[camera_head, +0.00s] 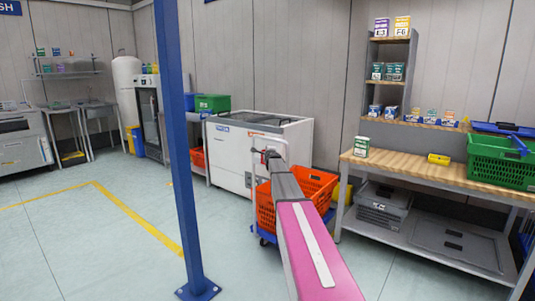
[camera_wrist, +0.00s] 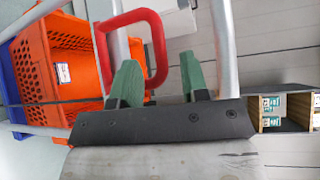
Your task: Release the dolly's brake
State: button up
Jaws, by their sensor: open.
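The dolly stands in front of a white chest unit, with a blue base (camera_head: 264,235), a pale tube handle (camera_head: 254,160) and an orange tote (camera_head: 318,182) on it. In the wrist view, a red loop-shaped bar (camera_wrist: 155,35) sits among the grey handle tubes (camera_wrist: 224,50); I take it for the brake lever. My gripper (camera_wrist: 159,62) is open, its two green fingers pointing at the handle. The left finger overlaps the lower part of the red loop; I cannot tell whether they touch. In the head view, my arm hides part of the dolly.
A wooden-topped workbench (camera_head: 400,160) with a green crate (camera_head: 500,163) stands right. The white chest unit (camera_head: 228,150) is close behind the dolly. A blue post (camera_head: 178,150) rises left of it. The floor at left is clear, with a yellow line (camera_head: 135,215).

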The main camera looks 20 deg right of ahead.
jog(key=s, duration=0.5)
jog(key=shift+s+a+r, duration=0.2)
jog(key=shift+a+r, duration=0.2)
